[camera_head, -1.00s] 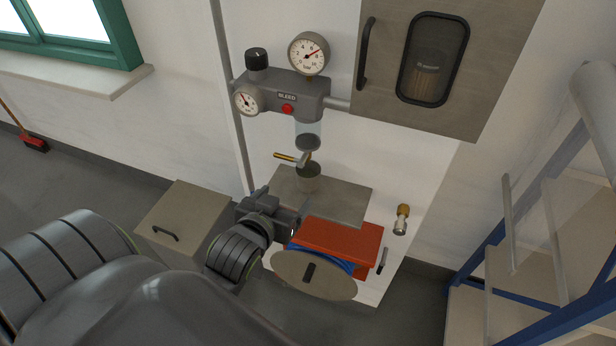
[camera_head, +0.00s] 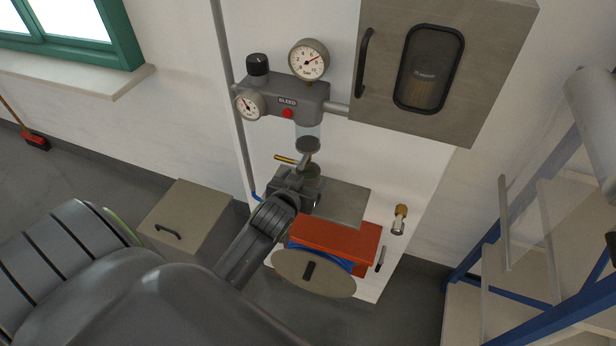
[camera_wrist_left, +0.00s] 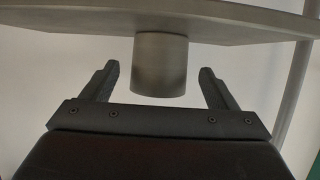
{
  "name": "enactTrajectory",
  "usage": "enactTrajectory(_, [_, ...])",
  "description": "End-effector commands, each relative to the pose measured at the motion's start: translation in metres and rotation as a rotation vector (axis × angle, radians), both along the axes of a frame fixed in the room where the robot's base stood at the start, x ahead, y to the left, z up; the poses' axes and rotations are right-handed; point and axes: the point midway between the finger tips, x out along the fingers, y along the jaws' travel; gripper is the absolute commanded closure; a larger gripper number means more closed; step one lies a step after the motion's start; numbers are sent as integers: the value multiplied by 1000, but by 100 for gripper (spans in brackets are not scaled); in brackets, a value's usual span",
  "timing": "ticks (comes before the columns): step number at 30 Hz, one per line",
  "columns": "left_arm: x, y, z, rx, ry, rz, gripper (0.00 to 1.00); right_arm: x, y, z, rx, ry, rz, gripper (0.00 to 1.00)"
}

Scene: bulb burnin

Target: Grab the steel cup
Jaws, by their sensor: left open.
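The steel cup (camera_head: 313,171) stands on the grey metal shelf (camera_head: 348,202), below the clear spout of the gauge unit. Its lower front is partly hidden by my left gripper (camera_head: 304,183), which is at the shelf from the left front. In the left wrist view, which looks upside down, the cup (camera_wrist_left: 159,65) lies between the two open fingers (camera_wrist_left: 157,84), with clear gaps on both sides. The fingers do not appear to touch it. My right gripper is not in view.
A red box (camera_head: 335,240) and a hose reel disc (camera_head: 300,272) are below the shelf. A wall cabinet (camera_head: 480,110) hangs at upper right. A beige box (camera_head: 185,220) stands at left.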

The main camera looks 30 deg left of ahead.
Motion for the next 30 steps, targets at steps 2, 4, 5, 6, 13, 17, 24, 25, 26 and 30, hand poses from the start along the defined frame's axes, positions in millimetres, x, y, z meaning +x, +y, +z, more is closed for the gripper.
enactTrajectory(2, [9,1,-3,-1,1,-1,19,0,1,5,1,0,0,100])
enactTrajectory(4, [16,3,-6,0,1,0,19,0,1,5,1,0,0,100])
enactTrajectory(5, [19,3,-7,0,0,0,19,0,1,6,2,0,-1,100])
enactTrajectory(6, [21,4,-9,1,0,0,19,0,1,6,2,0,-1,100])
enactTrajectory(13, [25,5,-12,0,0,-1,19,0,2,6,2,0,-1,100])
enactTrajectory(17, [25,5,-12,0,0,-1,20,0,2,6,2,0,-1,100])
enactTrajectory(24, [25,5,-11,0,0,-1,52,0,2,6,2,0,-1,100])
enactTrajectory(25, [25,5,-11,0,0,-1,56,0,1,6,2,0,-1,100])
enactTrajectory(26, [25,5,-11,-1,0,-1,60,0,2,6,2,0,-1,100])
enactTrajectory(30, [25,5,-11,-1,0,-1,71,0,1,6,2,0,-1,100])
